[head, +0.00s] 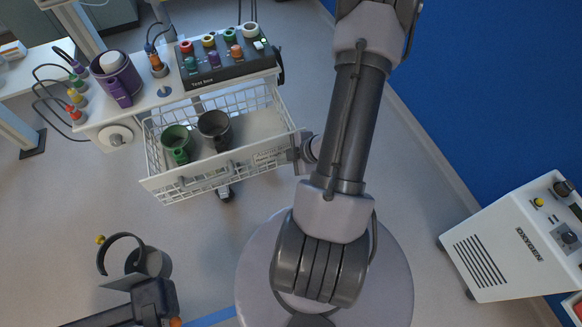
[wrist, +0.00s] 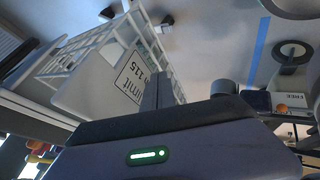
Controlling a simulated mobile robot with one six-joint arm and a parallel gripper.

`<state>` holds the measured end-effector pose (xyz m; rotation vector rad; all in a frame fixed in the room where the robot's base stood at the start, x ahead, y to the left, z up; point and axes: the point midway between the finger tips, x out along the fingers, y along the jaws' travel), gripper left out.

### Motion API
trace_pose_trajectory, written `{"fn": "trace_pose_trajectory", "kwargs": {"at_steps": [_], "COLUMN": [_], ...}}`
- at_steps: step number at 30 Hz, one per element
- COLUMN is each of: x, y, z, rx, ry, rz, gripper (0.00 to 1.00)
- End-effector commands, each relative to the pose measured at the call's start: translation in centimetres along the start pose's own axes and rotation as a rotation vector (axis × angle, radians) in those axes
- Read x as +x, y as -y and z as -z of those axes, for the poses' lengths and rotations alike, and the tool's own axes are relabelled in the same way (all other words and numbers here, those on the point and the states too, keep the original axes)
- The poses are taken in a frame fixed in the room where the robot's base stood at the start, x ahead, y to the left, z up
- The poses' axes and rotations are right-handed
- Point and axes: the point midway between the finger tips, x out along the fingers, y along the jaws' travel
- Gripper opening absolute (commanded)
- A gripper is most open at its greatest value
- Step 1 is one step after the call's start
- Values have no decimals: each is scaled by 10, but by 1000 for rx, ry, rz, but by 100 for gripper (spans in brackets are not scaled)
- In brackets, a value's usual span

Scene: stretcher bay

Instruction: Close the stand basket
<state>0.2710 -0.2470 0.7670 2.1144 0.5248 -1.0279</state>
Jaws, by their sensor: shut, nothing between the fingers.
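The stand basket (head: 240,166) is a white wire drawer, pulled out from under the stand's top shelf (head: 150,112) in the head view. It holds a green cup (head: 176,141) and a dark grey cup (head: 214,127). A grey handle (head: 205,177) is on its front. My gripper (head: 300,153) is shut and empty at the basket's right front corner, beside the label. I cannot tell whether it touches. In the wrist view, the basket's labelled wall (wrist: 120,80) is close beside my gripper (wrist: 160,92).
A test box (head: 228,66) with coloured tops and a purple cup (head: 116,75) stand on the shelf. A white oxygen unit (head: 510,240) is at the right by the blue wall. A grey ring-shaped item (head: 140,262) is at the lower left. Floor left of the basket is clear.

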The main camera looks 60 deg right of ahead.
Motion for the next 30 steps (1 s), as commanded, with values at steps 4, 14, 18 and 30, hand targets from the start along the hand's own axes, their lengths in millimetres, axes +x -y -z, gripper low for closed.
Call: {"fn": "trace_pose_trajectory", "kwargs": {"at_steps": [4,14,18,30], "x": [2,2,4,29], "y": [-6,-6,-12,-65], "z": [0,0,1,3], "rx": [0,-1,-2,-4], "ry": [0,0,0,-1], "rz": [0,0,1,1], "gripper": [0,0,0,0]}}
